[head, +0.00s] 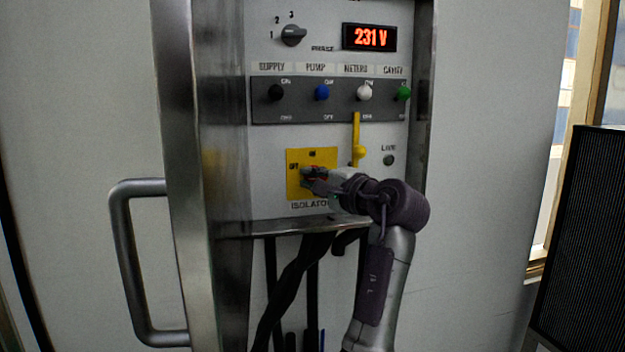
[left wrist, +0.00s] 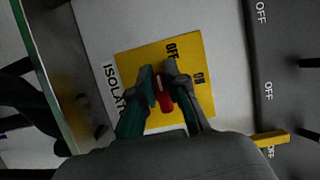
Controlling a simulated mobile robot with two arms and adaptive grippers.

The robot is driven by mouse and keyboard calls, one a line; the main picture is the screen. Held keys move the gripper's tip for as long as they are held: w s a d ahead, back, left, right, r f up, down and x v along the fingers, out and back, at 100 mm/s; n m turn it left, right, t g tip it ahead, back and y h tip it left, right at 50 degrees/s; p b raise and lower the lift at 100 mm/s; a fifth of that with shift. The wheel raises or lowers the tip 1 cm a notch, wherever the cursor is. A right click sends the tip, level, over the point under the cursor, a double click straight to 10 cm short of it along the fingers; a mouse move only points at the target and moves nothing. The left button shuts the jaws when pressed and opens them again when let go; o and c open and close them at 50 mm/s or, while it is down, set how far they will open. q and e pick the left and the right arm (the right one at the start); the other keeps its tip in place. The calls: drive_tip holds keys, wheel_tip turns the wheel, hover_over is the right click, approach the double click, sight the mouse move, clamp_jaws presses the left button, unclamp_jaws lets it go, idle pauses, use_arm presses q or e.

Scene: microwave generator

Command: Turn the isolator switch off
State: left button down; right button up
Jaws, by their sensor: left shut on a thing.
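The isolator switch is a red handle (left wrist: 165,97) on a yellow plate (head: 293,187) low on the panel. The plate also shows in the left wrist view (left wrist: 133,62). OFF is marked at the plate's left and ON at its top in the head view. My left gripper (head: 312,172) is shut on the red handle, one finger on each side, as the left wrist view (left wrist: 162,88) shows. The handle's long side seems to lie roughly toward the OFF side; the fingers partly cover it, so its exact angle is unclear. My right gripper is not in view.
Above are a red display (head: 369,37) reading 231 V, a phase knob (head: 293,35) and a row of coloured toggles with a yellow lever (head: 357,140) below. The LIVE lamp (head: 389,160) looks dark. Black cables (head: 290,285) hang below; a door handle (head: 125,260) stands left.

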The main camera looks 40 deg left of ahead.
use_arm(q)
drive_tip(key=shift+f, duration=0.1)
drive_tip(key=c, duration=1.2)
unclamp_jaws()
drive_tip(key=v, duration=1.2)
